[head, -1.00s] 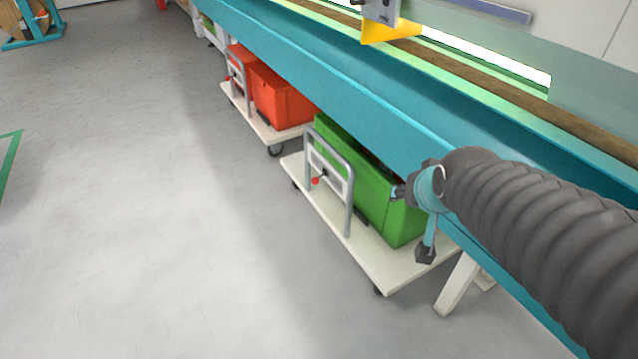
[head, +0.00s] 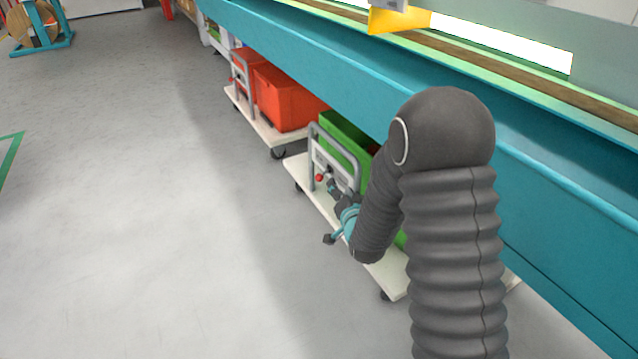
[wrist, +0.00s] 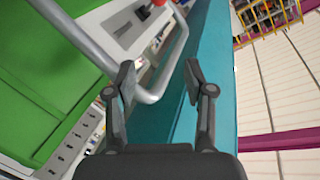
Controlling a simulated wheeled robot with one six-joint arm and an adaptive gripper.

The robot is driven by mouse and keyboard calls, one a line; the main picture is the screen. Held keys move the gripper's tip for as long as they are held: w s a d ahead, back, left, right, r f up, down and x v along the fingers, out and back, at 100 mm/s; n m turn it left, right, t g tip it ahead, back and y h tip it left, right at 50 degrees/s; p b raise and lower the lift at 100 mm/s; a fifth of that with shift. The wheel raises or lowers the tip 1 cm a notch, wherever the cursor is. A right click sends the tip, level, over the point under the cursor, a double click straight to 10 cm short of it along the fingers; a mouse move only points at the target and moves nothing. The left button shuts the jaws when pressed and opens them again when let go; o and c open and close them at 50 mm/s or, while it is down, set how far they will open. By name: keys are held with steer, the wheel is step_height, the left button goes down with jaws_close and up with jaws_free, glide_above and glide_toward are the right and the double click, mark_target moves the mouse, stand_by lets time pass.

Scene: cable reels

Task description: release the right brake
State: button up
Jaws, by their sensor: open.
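The right cart carries a green crate (head: 345,138) and has a grey tube handle (head: 313,150) with a pale panel inside it. A brake lever with a red knob (head: 319,178) sits on that panel. In the wrist view the red knob (wrist: 158,2) is at the top edge, only partly visible, above the pale panel (wrist: 124,24). My gripper (head: 331,184) is close to the panel, just right of and below the knob. In the wrist view my gripper (wrist: 159,78) is open and empty. The handle's bend (wrist: 150,97) appears between its fingers; I cannot tell whether they touch.
A left cart with a red crate (head: 285,98) and similar handle stands behind. A long teal beam (head: 300,58) runs above both carts. My arm hides much of the green crate.

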steer(key=t+y+b, duration=0.1)
glide_toward(319, 178)
steer(key=shift+m, duration=0.3)
steer(key=x, duration=1.1)
steer(key=shift+w+d+f+b, duration=0.15)
steer(key=shift+f+b, duration=0.15)
steer(key=shift+f, duration=0.15)
jaws_close()
